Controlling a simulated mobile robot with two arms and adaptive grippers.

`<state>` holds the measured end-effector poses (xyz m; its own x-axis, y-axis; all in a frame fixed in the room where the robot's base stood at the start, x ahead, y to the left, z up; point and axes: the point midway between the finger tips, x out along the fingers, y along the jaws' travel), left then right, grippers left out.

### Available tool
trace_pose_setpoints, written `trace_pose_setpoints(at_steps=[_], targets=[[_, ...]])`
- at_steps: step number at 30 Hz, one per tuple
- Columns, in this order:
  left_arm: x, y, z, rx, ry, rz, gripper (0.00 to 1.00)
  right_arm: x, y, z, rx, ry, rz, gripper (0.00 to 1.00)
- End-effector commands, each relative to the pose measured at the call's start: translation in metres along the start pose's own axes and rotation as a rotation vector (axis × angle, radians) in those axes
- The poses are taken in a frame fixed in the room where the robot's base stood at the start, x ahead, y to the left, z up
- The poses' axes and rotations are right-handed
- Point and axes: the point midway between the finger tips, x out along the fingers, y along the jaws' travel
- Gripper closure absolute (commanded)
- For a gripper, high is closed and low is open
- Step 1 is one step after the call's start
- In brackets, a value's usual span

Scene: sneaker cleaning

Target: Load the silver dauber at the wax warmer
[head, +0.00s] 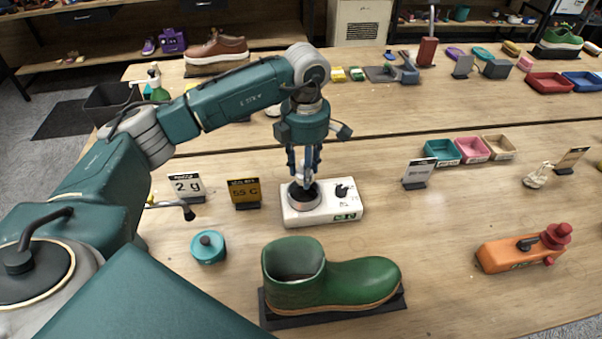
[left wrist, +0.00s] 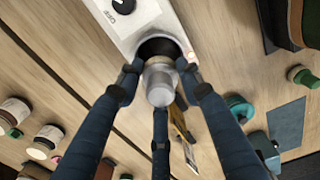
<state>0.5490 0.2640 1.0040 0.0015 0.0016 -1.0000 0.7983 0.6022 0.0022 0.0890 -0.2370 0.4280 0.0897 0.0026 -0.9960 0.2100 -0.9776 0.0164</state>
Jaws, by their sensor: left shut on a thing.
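The wax warmer (head: 335,207) is a white box with a black knob and a round metal pot (head: 304,199) at its left end. My left gripper (head: 307,180) points straight down over the pot, its blue fingers shut on the silver dauber. The dauber (left wrist: 160,88) shows in the left wrist view as a grey-silver cylinder between the fingers. Its lower end is at or inside the dark mouth of the pot (left wrist: 160,47); I cannot tell how deep, or whether it touches wax. My right gripper is in neither view.
A green boot (head: 345,286) stands on a dark mat in front of the warmer. A teal lidded pot (head: 208,247) is to the left. Signs "2 g" (head: 186,186) and "65 C" (head: 244,192) stand behind it. An orange device (head: 522,250) is at the right. The table between is clear.

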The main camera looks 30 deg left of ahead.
Motion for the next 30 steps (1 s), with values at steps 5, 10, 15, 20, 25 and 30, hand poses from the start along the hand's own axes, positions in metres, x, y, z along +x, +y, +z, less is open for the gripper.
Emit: trace_pose_setpoints(at_steps=[5, 10, 15, 20, 25, 30], targets=[[0.008, 0.000, 0.000, 0.000, 0.000, 0.000, 0.85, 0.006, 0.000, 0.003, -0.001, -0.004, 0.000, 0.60], [0.020, 0.000, 0.000, 0.000, 0.000, 0.000, 0.85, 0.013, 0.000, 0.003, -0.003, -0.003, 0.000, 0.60], [0.039, 0.000, -0.001, 0.000, 0.002, -0.001, 0.85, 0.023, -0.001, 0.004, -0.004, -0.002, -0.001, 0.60], [0.055, 0.000, 0.000, -0.001, 0.000, -0.001, 0.85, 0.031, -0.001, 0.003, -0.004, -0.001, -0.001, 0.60], [0.063, 0.000, 0.000, -0.001, 0.000, 0.000, 0.85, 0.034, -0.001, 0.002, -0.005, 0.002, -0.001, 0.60], [0.063, 0.000, 0.000, -0.001, 0.000, 0.001, 0.85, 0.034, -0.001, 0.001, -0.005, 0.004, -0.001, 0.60]])
